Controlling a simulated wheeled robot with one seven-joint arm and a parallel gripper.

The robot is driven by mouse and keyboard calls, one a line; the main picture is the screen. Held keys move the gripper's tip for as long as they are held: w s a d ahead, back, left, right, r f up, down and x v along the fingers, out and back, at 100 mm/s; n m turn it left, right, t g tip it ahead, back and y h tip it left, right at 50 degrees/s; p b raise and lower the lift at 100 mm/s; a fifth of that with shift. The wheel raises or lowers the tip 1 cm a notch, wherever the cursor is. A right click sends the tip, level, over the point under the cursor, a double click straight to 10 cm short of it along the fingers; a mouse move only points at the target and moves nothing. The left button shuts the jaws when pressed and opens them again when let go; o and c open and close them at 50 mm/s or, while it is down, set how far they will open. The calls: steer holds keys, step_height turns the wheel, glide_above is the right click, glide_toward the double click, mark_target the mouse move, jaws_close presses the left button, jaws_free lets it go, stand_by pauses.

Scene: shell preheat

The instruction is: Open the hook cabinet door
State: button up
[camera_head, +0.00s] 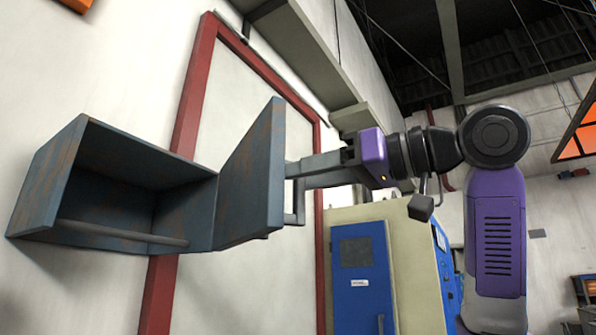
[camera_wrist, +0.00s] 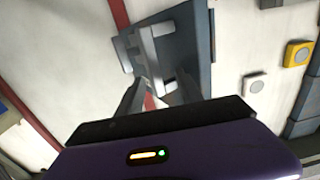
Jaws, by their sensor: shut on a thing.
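The hook cabinet (camera_head: 120,155) is a worn blue-grey box on the white wall at the left of the head view. Its door (camera_head: 252,175) stands wide open, swung out to the right, so the inside shows with a rod (camera_head: 120,236) across its lower front. My gripper (camera_head: 300,178) is at the outer face of the door, shut on its grey bar handle (camera_head: 297,204). In the wrist view, the door (camera_wrist: 190,45) and handle (camera_wrist: 146,55) lie beyond the fingers of my gripper (camera_wrist: 158,92). The exact finger contact is hard to see.
A red frame (camera_head: 190,100) runs up the wall behind the cabinet and door. A cream and blue locker (camera_head: 365,275) stands below and behind my arm. A yellow wall box (camera_wrist: 298,54) and a small pale box (camera_wrist: 254,84) show in the wrist view.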

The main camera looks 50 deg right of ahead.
steer(key=shift+s+d, duration=0.35)
steer(key=shift+d, duration=0.25)
steer(key=shift+s+d, duration=0.3)
steer(key=shift+d, duration=0.25)
